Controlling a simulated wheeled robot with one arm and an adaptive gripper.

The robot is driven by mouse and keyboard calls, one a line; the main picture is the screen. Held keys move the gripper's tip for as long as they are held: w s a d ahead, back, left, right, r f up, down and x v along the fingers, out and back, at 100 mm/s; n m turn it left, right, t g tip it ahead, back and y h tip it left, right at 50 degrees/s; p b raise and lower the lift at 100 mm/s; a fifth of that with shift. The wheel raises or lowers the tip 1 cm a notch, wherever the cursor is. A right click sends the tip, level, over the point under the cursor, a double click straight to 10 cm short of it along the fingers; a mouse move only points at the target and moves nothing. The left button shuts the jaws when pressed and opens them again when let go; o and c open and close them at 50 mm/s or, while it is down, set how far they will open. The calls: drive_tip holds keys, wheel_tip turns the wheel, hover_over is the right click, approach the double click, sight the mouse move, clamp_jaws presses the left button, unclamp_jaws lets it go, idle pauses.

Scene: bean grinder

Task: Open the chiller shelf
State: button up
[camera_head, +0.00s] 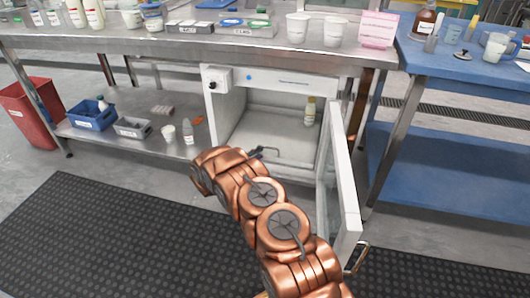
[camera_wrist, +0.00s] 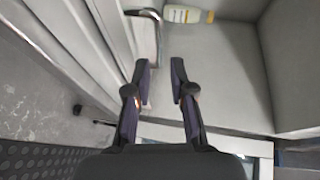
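The chiller (camera_head: 290,84) is a white cabinet under the steel bench, and its glass door (camera_head: 340,180) stands swung open to the right. Inside, a pale grey shelf surface (camera_head: 262,130) carries a small bottle (camera_head: 310,111) at the back right; this bottle also shows at the top of the wrist view (camera_wrist: 183,14). A bent metal handle (camera_wrist: 157,38) lies just beyond my fingertips in the wrist view. My gripper (camera_head: 262,153) is at the front of the chiller opening. In the wrist view my gripper (camera_wrist: 160,64) has its fingers apart with nothing between them.
The open door's edge and its handle (camera_head: 356,258) are close to the right of my arm. A lower bench shelf at left holds a blue bin (camera_head: 92,118) and a grey bin (camera_head: 132,128). A blue table (camera_head: 440,70) stands at right. The dark mat (camera_head: 110,225) is clear.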

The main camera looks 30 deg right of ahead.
sight(265, 150)
drive_tip(key=b+x, duration=0.1)
drive_tip(key=x, duration=0.3)
drive_tip(key=shift+d+f, duration=0.2)
drive_tip(key=shift+d, duration=0.1)
drive_tip(key=shift+w+d, duration=0.2)
drive_tip(key=shift+d, duration=0.35)
clamp_jaws()
